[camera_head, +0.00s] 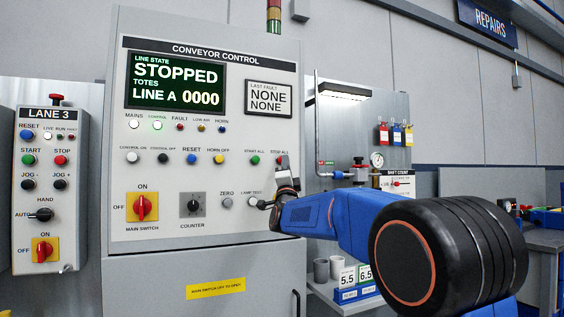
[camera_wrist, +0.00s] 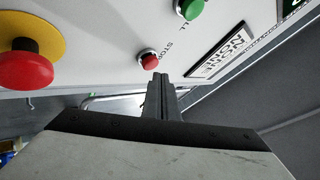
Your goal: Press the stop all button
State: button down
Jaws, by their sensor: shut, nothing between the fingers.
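The conveyor control panel (camera_head: 205,130) faces me. Its stop all button is small and red with a pale collar; it shows in the wrist view (camera_wrist: 149,60) just beyond my fingertips. In the head view my gripper (camera_head: 283,162) covers most of that button below its "STOP ALL" label. My gripper is shut and empty; its narrow fingers also show in the wrist view (camera_wrist: 160,78), pointing at the button. I cannot tell whether the tips touch it. The panel display (camera_head: 176,82) reads "STOPPED", "LINE A 0000".
The green start all button (camera_head: 255,160) sits left of my gripper. A big red mushroom button (camera_wrist: 27,68) on a yellow disc is near my gripper in the wrist view. A Lane 3 box (camera_head: 44,190) stands at left. A pipe with a gauge (camera_head: 377,160) is at right.

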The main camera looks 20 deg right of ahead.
jog(key=shift+s, duration=0.15)
jog(key=s, duration=0.4)
jog(key=shift+s, duration=0.35)
dwell(0.3)
dwell(0.5)
jog(key=s+a+f+n+g+y, duration=0.3)
jog(key=s+f+n, duration=0.15)
jog(key=f, duration=0.35)
jog(key=s+a+f+n+g+y, duration=0.3)
jog(key=s+a+f+n, duration=0.15)
jog(key=f, duration=0.45)
jog(key=s+a+f+n+g+y, duration=0.3)
jog(key=s+f+n+y, duration=0.15)
jog(key=f, duration=0.35)
jog(key=s+a+f+n+g, duration=0.1)
jog(key=s+f+n+g, duration=0.2)
jog(key=s+f, duration=1)
jog(key=s+a+f+n+g, duration=0.1)
jog(key=s+f+n+g, duration=0.2)
jog(key=s+f+g, duration=0.4)
jog(key=s+f, duration=0.7)
jog(key=s, duration=0.5)
jog(key=shift+f+n, duration=0.3)
jog(key=shift+n, duration=0.05)
